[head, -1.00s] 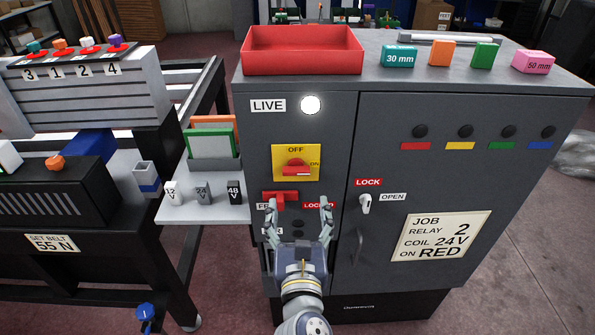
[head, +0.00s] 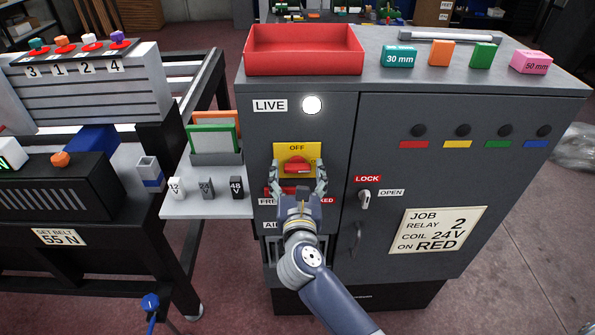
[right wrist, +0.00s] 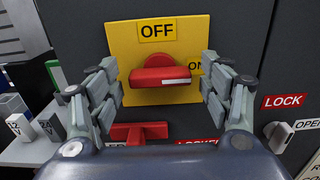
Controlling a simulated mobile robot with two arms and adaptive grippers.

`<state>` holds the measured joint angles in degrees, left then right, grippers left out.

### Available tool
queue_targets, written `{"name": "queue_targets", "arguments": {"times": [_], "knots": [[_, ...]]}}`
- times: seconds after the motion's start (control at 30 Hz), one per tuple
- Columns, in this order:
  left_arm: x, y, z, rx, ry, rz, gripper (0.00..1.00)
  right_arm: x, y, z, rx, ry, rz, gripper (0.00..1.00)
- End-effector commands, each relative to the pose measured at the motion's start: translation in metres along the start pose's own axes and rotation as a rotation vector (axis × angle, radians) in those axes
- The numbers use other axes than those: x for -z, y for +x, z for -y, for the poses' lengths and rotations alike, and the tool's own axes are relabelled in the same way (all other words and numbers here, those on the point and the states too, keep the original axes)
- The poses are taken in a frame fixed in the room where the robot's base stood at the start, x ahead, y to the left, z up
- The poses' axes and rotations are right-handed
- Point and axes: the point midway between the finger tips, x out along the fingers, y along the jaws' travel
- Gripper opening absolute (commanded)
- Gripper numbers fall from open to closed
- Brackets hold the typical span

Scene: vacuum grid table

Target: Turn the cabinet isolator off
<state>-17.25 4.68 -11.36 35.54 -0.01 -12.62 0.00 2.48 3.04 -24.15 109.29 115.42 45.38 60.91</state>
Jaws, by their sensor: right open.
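The cabinet isolator is a red rotary handle (head: 297,168) on a yellow plate (head: 297,149) marked OFF at the top and ON at the right. In the right wrist view the red handle (right wrist: 160,77) lies level, its white mark toward the ON side. My right gripper (head: 298,178) is open, with one finger on each side of the handle, apart from it. The same gripper (right wrist: 160,95) frames the handle in the right wrist view. A red slider (right wrist: 139,132) sits just below the plate, partly hidden by my gripper in the head view. My left gripper is not in view.
A white lamp (head: 312,105) beside the LIVE label is lit. A LOCK/OPEN switch (head: 365,199) and a door handle (head: 356,238) are to the right. A red tray (head: 303,66) stands on the cabinet top. A side shelf (head: 205,206) with small blocks juts out at the left.

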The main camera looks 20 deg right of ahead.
Motion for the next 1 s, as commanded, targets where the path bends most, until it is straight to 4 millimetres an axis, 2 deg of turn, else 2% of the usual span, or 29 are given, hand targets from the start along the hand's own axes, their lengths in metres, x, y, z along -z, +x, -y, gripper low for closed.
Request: {"name": "queue_targets", "arguments": {"times": [0.1, 0.3, 0.67, 1.0], "knots": [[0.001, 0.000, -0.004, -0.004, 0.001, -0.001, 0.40, 0.000, 0.000, 0.000, 0.000, 0.000, 0.000, 0.72], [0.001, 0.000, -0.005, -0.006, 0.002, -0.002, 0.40, 0.000, 0.000, 0.000, 0.000, -0.001, 0.000, 0.28], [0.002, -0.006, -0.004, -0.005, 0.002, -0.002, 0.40, -0.001, 0.000, 0.000, -0.001, -0.033, -0.001, 0.28], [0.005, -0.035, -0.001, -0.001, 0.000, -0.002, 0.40, -0.004, -0.001, 0.000, 0.000, -0.247, -0.003, 0.28]]}}
